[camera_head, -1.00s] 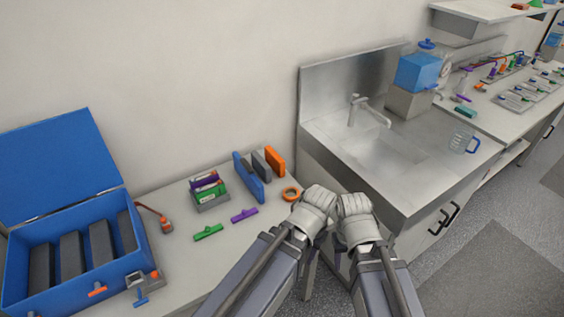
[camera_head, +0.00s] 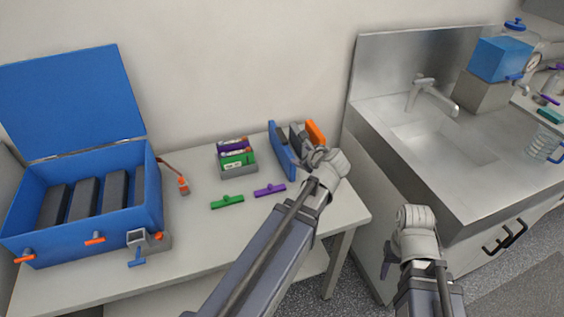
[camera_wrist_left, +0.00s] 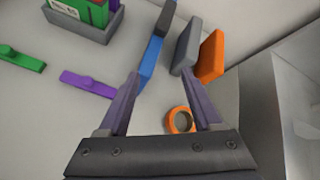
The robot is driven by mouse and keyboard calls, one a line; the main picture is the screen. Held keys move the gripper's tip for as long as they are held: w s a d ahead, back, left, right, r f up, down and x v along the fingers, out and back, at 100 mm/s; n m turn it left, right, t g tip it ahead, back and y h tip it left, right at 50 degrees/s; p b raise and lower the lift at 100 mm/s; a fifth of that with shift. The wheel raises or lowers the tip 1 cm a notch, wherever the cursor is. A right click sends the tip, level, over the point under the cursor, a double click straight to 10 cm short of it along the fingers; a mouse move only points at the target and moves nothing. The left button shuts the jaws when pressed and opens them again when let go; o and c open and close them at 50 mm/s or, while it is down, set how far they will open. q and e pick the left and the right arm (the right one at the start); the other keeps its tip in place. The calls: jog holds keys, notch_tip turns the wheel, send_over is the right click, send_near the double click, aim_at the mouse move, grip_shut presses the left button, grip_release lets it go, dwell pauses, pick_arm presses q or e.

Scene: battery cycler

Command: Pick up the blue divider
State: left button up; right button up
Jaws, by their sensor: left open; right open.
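The blue divider (camera_head: 281,150) stands upright on the white table, leftmost in a row with a grey divider (camera_head: 298,139) and an orange divider (camera_head: 316,135). My left gripper (camera_head: 313,158) is above the table at the right of the blue divider and hides part of the row. In the left wrist view the jaws (camera_wrist_left: 164,92) are open and empty; the blue divider (camera_wrist_left: 150,65) lies ahead of them, close to the left finger. I cannot tell whether they touch. My right gripper (camera_head: 405,238) hangs low in front of the sink cabinet, away from the dividers.
An orange ring (camera_wrist_left: 180,111) lies between the jaws in the left wrist view. Green (camera_head: 227,202) and purple (camera_head: 270,190) clips lie left of the gripper. A grey holder (camera_head: 240,170) and an open blue case (camera_head: 150,205) stand further left. The sink (camera_head: 450,150) is at right.

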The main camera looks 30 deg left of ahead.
aim_at(283, 137)
pick_arm(q)
jog(key=a+m, duration=0.1)
jog(key=w+a+m+t+y+b, duration=0.1)
jog(key=a+m, duration=0.1)
jog(key=w+a+m+b, duration=0.1)
jog(key=a+m, duration=0.1)
jog(key=shift+w+a+y, duration=0.2)
jog(key=shift+a+y, duration=0.05)
jog(key=shift+y, duration=0.15)
jog(key=shift+w+a+r+m+t+b, duration=0.2)
jog(key=shift+a+r+m+t+b, duration=0.15)
jog(key=shift+m+t, duration=0.2)
jog(key=shift+b+x, duration=0.4)
jog(key=shift+x, duration=0.8)
jog(key=shift+g, duration=0.25)
jog(key=shift+b+x, duration=1)
jog(key=shift+x, duration=1.8)
jog(key=shift+d, duration=0.1)
jog(key=shift+c, duration=0.4)
grip_shut()
pick_arm(e)
notch_tip(283, 137, down, 7)
jog(key=shift+r, duration=0.15)
